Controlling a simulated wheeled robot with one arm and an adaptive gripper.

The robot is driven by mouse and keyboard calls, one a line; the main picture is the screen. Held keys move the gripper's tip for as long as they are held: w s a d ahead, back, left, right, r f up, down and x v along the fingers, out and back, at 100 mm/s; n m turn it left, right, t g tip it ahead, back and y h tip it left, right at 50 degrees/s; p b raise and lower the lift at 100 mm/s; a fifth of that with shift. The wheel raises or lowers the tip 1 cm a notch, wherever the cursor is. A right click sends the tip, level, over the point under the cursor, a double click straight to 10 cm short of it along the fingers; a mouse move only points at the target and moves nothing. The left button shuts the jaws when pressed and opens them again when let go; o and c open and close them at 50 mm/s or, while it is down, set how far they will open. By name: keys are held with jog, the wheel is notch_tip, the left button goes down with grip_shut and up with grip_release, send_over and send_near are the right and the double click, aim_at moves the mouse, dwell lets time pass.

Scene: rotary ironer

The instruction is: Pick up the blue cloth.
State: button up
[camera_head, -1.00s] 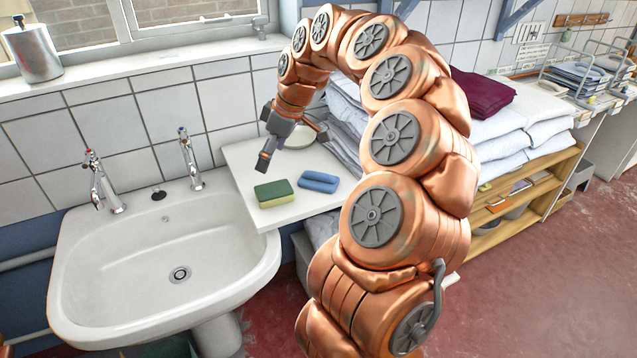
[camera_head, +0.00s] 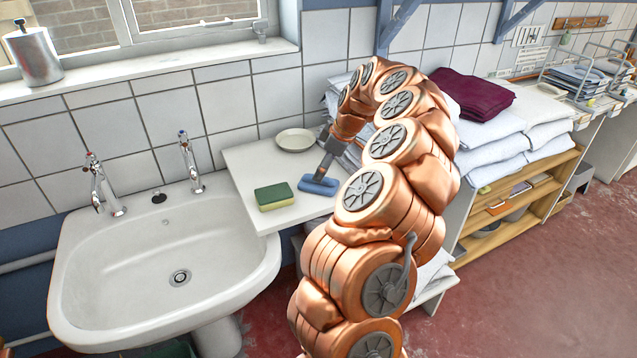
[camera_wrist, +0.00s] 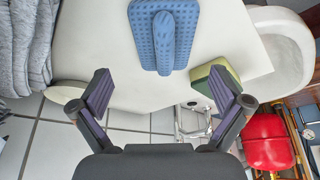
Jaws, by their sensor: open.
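The cloth lies beyond the fingertips there. Whether a finger touches it I cannot tell.
A green and yellow sponge (camera_head: 274,196) lies left of the cloth. A pale dish (camera_head: 295,140) stands behind, near the tiled wall. The sink (camera_head: 165,260) is at left. Stacked folded linens (camera_head: 500,140) stand at right.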

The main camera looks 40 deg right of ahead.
jog(key=shift+a+p+x, duration=0.1)
jog(key=shift+p+x, duration=0.25)
jog(key=shift+x, duration=0.7)
jog(key=shift+a+p+x, duration=0.15)
jog(key=shift+p+x, duration=0.15)
jog(key=shift+x, duration=0.75)
jog(key=shift+s, duration=0.1)
jog(key=c, duration=1.2)
jog(key=shift+r+b, duration=0.5)
jog(key=shift+r, duration=0.4)
jog(key=shift+r+b, duration=0.3)
jog(key=shift+r, duration=0.55)
jog(key=s+d+r+b, duration=0.1)
jog(key=s+d+b, duration=0.2)
jog(key=s, duration=1.2)
jog(key=shift+s+r+b, duration=0.25)
jog(key=shift+s+b, duration=0.1)
jog(key=shift+b, duration=0.15)
jog(key=shift+d, duration=0.1)
